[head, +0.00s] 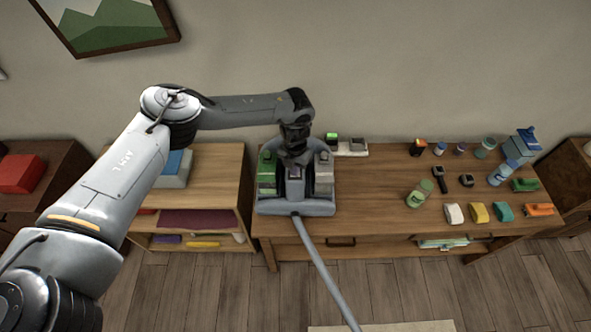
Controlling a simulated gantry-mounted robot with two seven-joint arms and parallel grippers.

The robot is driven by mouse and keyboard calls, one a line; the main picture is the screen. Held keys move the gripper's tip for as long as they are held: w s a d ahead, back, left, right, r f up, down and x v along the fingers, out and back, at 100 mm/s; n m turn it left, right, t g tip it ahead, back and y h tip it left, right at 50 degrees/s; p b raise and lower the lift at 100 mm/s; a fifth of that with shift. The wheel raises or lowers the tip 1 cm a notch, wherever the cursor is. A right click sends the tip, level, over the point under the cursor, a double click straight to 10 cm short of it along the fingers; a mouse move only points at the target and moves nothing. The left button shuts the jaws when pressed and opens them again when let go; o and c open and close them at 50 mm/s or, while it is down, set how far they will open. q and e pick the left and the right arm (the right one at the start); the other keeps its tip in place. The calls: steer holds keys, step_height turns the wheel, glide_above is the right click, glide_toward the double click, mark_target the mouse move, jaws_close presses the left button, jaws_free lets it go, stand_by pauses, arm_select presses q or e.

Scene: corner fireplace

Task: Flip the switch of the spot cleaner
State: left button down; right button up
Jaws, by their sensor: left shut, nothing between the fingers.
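The spot cleaner (318,206) stands upright near the left end of the wooden table (370,225). It has a grey base, a green part on its left, a pale grey part on its right and a grey hose running down toward the front. My left gripper (294,163) comes down over the back and top of it, shut and empty. Whether the fingers touch the cleaner cannot be told. The switch cannot be made out; the gripper covers part of the body. My right gripper is not in view.
Several bottles, including a green-labelled one (420,193), brushes and coloured blocks such as a yellow one (478,212) fill the table's right half. A white tray (345,152) sits behind the cleaner. A lower shelf unit (232,160) adjoins on the left. The table's middle is clear.

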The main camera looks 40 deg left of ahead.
arm_select(q)
steer(key=shift+r+p, duration=1.3)
steer(key=shift+r, duration=0.35)
steer(key=shift+r+p, duration=1.5)
steer(key=shift+r, duration=0.3)
